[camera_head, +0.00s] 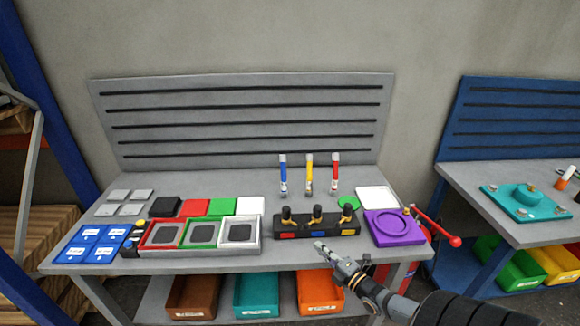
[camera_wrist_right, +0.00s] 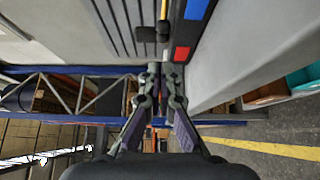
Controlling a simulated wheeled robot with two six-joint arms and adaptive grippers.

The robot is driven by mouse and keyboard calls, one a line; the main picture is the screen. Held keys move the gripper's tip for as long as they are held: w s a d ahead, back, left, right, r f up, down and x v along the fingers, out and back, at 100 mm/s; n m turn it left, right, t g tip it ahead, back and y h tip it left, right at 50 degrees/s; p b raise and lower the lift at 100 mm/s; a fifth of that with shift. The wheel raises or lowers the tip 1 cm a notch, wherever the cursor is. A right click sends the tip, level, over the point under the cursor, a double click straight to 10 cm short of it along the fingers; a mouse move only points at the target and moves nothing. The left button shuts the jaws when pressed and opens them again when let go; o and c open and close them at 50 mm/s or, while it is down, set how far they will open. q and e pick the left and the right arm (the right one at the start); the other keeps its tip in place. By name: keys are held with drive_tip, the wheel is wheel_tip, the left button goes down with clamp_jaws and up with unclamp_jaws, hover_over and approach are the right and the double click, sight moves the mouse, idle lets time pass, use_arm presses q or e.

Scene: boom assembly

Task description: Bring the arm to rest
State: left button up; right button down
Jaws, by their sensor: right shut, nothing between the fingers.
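My right gripper (camera_head: 322,247) reaches in from the lower right in the head view, over the front edge of the grey workbench (camera_head: 190,257). Its fingers are shut and empty. In the wrist view the closed fingertips (camera_wrist_right: 163,68) meet with nothing between them. The tips are just in front of the black holder (camera_head: 330,222) with several dark and brass fittings, and no contact is clear. My left gripper is not in view.
A purple block (camera_head: 392,228) and a red lever (camera_head: 436,226) stand right of the gripper. Red, green and white framed trays (camera_head: 240,234) stand to the left. Blue, yellow and red upright tools (camera_head: 309,174) stand behind. Bins (camera_head: 320,291) sit below.

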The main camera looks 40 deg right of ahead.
drive_tip(key=shift+w+d+f, duration=0.1)
drive_tip(key=shift+d+f, duration=0.1)
drive_tip(key=shift+a+f, duration=0.2)
drive_tip(key=shift+a, duration=0.05)
drive_tip(key=a+f, duration=0.1)
drive_tip(key=a, duration=0.1)
drive_tip(key=a+m+g, duration=0.1)
drive_tip(key=a, duration=0.1)
drive_tip(key=a+f+m+g+y, duration=0.1)
drive_tip(key=a, duration=0.1)
drive_tip(key=shift+w+a+f, duration=0.3)
drive_tip(key=shift+f, duration=0.05)
drive_tip(key=s+a+f+m+g+y, duration=0.15)
drive_tip(key=a+m+g, duration=0.25)
drive_tip(key=a, duration=0.6)
drive_tip(key=s+a+r+m+g+h, duration=0.1)
drive_tip(key=s+a+r+m+g, duration=0.1)
drive_tip(key=s+r+m+g, duration=0.25)
drive_tip(key=s+a+r+m+g+h, duration=0.1)
drive_tip(key=s+a+m+g+h, duration=0.15)
drive_tip(key=s+m, duration=0.4)
drive_tip(key=s+d+f+g, duration=0.1)
drive_tip(key=s+d+f, duration=0.15)
drive_tip(key=f, duration=1.15)
drive_tip(key=s+d+f+g, duration=0.1)
drive_tip(key=s+f+g, duration=0.15)
drive_tip(key=f, duration=1.25)
drive_tip(key=s+f, duration=1.3)
drive_tip(key=s, duration=0.4)
drive_tip(key=shift+s+d+m+y, duration=0.3)
